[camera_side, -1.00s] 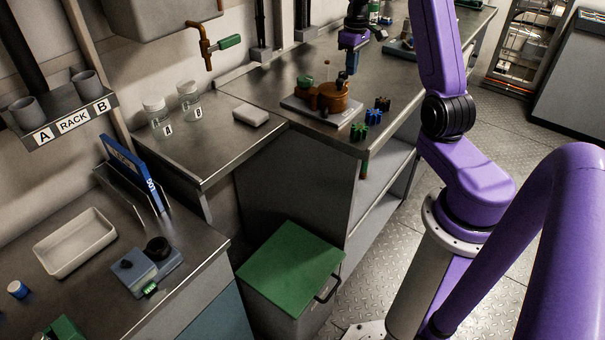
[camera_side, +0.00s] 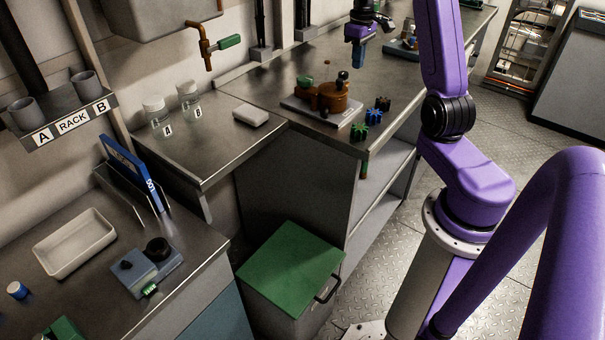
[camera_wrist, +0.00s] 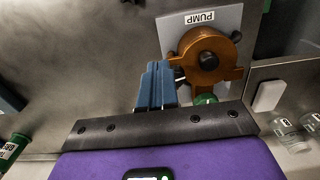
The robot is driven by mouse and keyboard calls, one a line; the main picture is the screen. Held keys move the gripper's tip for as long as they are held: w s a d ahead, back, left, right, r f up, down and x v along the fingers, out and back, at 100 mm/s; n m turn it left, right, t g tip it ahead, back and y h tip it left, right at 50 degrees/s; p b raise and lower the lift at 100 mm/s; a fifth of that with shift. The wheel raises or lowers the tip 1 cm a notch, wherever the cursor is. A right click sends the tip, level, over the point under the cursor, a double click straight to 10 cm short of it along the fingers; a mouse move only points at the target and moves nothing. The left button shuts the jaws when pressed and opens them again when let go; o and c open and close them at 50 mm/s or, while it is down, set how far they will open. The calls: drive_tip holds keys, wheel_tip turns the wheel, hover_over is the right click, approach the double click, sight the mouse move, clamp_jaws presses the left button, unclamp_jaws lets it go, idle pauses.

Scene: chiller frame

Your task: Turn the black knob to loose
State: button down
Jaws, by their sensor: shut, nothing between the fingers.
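The black knob (camera_side: 343,76) stands on top of the orange-brown pump body (camera_side: 328,98). In the wrist view a round black knob (camera_wrist: 208,61) sits near the middle of the pump body (camera_wrist: 196,45); its loose or tight setting cannot be read. My gripper (camera_side: 359,66) has blue fingers, shut and empty, above and behind the pump, apart from the knob. In the wrist view its fingertips (camera_wrist: 156,66) point up the picture, left of the pump.
The pump is on a pale plate (camera_wrist: 225,22) marked PUMP, with a green part (camera_side: 305,81) at its left. Blue (camera_side: 374,117) and black (camera_side: 383,103) handwheels are at the bench front. Jars A and B (camera_side: 190,100) and a white block (camera_side: 250,117) stand left.

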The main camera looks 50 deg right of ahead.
wheel_tip(320, 180, up, 3)
drive_tip(key=shift+w+a, duration=0.1)
idle(0.3)
